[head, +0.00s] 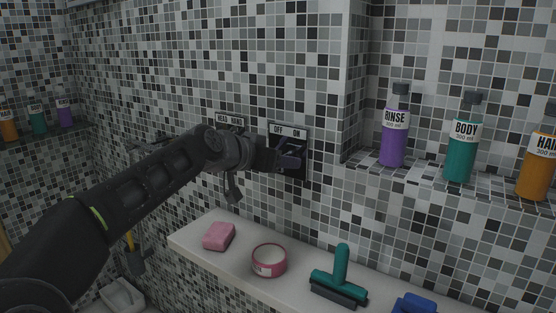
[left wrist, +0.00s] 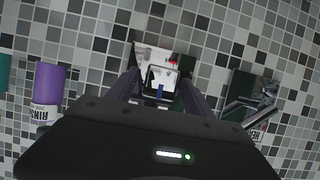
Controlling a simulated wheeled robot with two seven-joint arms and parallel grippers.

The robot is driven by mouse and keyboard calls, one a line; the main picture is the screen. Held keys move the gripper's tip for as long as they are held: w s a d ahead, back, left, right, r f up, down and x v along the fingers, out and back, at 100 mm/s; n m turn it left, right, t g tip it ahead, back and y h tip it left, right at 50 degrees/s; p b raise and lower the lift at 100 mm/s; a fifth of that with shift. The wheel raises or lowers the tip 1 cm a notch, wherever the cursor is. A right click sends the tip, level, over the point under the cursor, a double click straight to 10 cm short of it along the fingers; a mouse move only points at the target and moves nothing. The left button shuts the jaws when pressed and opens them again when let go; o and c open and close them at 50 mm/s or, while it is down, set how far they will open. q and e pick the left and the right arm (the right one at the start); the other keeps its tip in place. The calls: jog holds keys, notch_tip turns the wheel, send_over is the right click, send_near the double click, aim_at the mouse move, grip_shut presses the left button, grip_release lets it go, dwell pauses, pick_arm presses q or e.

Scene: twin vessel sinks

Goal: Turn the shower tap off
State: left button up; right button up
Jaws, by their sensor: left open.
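The OFF/ON tap plate (head: 302,134) is on the tiled wall, dark with a pale label strip on top. My left gripper (head: 290,156) is in front of it and hides much of the plate and its handle. In the left wrist view, my gripper's two dark fingers (left wrist: 161,92) are apart, on either side of a pale metallic tap handle (left wrist: 158,70) with a blue mark. I cannot tell whether they touch it, or which way the handle points. My right gripper is in neither view.
A HEAD/HAND plate (head: 230,121) is left of the tap; its lever shows in the left wrist view (left wrist: 242,106). Below is a ledge with pink soap (head: 219,236), a pink tub (head: 269,260) and a teal squeegee (head: 340,276). Bottles, including purple RINSE (head: 394,140), stand on a shelf at right.

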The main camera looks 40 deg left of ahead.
pick_arm(q)
jog(key=v, duration=0.7)
jog(key=shift+s, duration=0.35)
jog(key=shift+r, duration=0.2)
